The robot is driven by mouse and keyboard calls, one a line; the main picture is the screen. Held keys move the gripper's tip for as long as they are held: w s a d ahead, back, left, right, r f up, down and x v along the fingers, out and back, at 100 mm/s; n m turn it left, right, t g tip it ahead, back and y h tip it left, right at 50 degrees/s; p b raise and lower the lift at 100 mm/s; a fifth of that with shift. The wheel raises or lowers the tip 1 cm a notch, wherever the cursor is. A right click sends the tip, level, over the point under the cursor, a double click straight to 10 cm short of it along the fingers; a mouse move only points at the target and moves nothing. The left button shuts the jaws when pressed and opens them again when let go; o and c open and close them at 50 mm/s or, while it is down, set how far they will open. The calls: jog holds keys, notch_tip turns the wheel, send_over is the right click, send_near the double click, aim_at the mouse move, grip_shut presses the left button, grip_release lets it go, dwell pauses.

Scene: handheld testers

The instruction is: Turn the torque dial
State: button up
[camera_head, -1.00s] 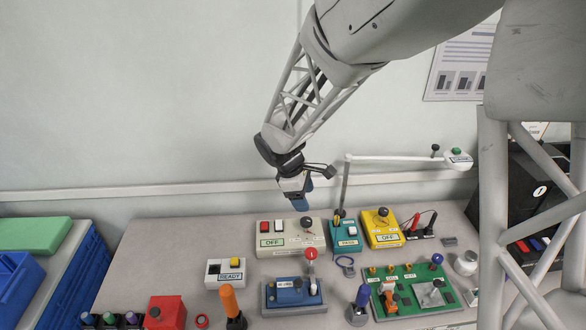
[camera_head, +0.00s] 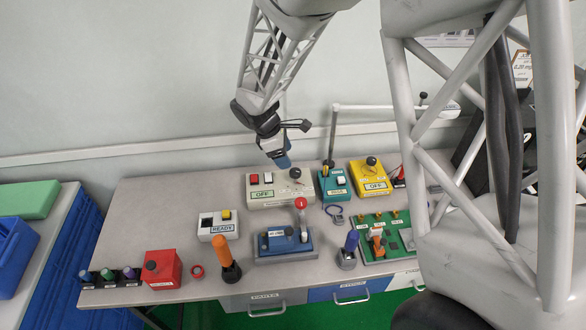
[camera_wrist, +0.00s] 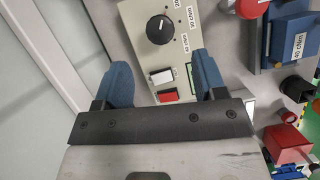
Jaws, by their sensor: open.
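A grey box (camera_head: 258,198) stands at the back of the table, with a black dial (camera_head: 295,173) at its right and a red and a white button at its left. In the wrist view the dial (camera_wrist: 160,29) is round and black with a white pointer line; small labels around it seem to read in cNm but are hard to make out. My gripper (camera_head: 284,161) is above and just left of the dial in the head view. In the wrist view my gripper (camera_wrist: 162,66) is open and empty, its blue fingers apart, with the dial beyond the gap between them.
A blue box (camera_head: 280,243) with a red ball lever and a "40 cNm" label stands in front. Teal (camera_head: 333,186) and yellow boxes (camera_head: 370,177) stand right. A lamp arm (camera_head: 375,107) rises behind. A ready box (camera_head: 217,228) is front left. The table's left back is clear.

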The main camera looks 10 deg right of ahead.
aim_at(294, 171)
jog(key=shift+x, duration=3.45)
jog(key=c, duration=0.9)
